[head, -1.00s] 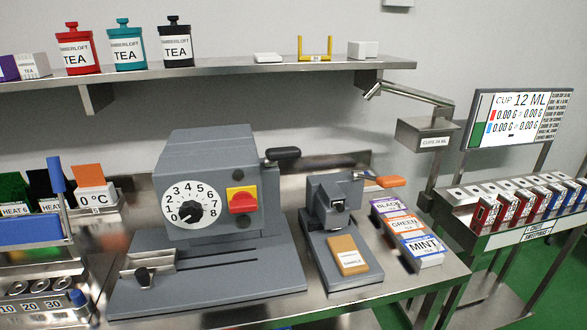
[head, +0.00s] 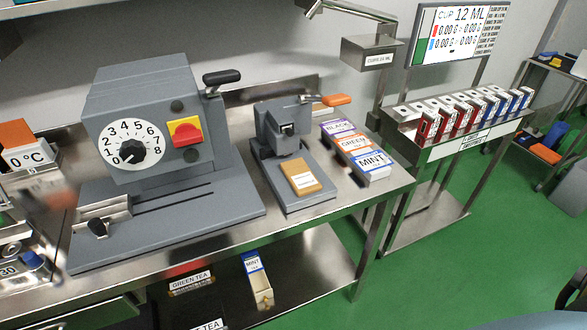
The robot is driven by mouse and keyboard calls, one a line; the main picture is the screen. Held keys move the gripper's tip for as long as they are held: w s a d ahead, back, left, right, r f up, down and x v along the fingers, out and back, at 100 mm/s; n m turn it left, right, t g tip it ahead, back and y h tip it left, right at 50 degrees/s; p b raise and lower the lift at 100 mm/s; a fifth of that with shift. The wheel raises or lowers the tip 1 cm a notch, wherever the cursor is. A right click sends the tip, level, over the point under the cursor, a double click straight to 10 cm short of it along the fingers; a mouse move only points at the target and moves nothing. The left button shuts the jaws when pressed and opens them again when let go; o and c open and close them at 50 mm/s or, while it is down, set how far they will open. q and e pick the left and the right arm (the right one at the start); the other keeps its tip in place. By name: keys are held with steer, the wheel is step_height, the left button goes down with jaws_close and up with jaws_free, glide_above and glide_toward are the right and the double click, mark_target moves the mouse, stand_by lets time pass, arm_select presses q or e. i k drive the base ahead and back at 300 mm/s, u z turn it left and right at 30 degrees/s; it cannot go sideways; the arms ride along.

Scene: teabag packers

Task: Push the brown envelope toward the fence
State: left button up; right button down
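A small brown envelope (head: 301,178) with a white label lies flat on the grey base plate (head: 305,204) of the smaller machine. Behind it stands the machine's grey upright body (head: 283,130), with an orange-tipped lever (head: 336,100) at its upper right. The envelope lies a little in front of this body. I cannot make out a separate fence at this size. Neither of my grippers can be made out in the head view.
A larger grey machine (head: 150,90) with a dial and red-yellow switch stands left. Tea boxes, including the mint box (head: 372,165), stand right of the envelope. A rack of red and blue units (head: 470,112) is further right. Green floor (head: 460,260) lies open in front.

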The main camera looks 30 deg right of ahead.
mark_target(303, 181)
steer(key=u, duration=2.4)
steer(key=k, duration=1.2)
steer(key=z, duration=1.45)
steer(key=i, duration=0.5)
